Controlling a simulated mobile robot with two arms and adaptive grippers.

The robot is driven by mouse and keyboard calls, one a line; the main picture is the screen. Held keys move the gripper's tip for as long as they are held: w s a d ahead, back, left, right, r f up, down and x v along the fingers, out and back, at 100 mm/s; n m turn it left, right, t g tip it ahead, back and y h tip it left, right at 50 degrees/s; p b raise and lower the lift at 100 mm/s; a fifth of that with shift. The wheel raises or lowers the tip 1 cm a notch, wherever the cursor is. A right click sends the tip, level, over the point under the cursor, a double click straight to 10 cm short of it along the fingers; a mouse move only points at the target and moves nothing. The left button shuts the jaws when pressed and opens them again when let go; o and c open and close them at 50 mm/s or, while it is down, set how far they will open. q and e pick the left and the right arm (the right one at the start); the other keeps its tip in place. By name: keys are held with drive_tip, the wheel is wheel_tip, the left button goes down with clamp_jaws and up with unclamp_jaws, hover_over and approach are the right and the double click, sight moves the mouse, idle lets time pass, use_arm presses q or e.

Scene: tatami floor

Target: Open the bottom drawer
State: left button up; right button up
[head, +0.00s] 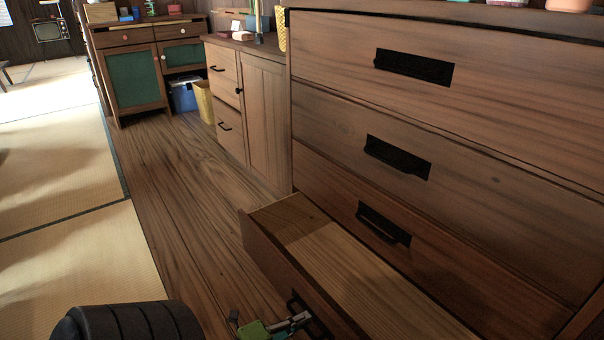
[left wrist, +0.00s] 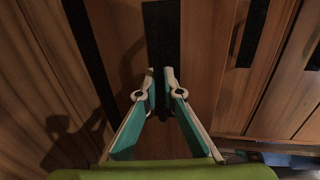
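The bottom drawer (head: 270,249) of the large wooden chest is pulled well out, showing its pale, empty-looking inside. Its front carries a dark handle (head: 295,303) on a black plate, partly hidden by my gripper. My left gripper (head: 304,319), green and grey, is at this handle, low in the head view. In the left wrist view its two fingers (left wrist: 160,78) are close together, with the dark handle and plate (left wrist: 161,32) between and behind them; the exact contact is hard to see. My right gripper is in neither view.
Three closed drawers with black handles (head: 413,67) are above the open one. A lighter cabinet (head: 265,105) and a green-panelled cabinet (head: 133,78) stand farther back. A yellow bin (head: 204,102) is between them. Bare plank floor (head: 185,190) and tatami (head: 60,165) are clear to the left.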

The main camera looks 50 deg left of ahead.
use_arm(q)
drive_tip(key=shift+o, duration=0.6)
drive_tip(key=shift+s, duration=0.15)
drive_tip(key=v, duration=1.1)
drive_tip(key=shift+s, duration=0.35)
drive_tip(key=shift+a, duration=0.1)
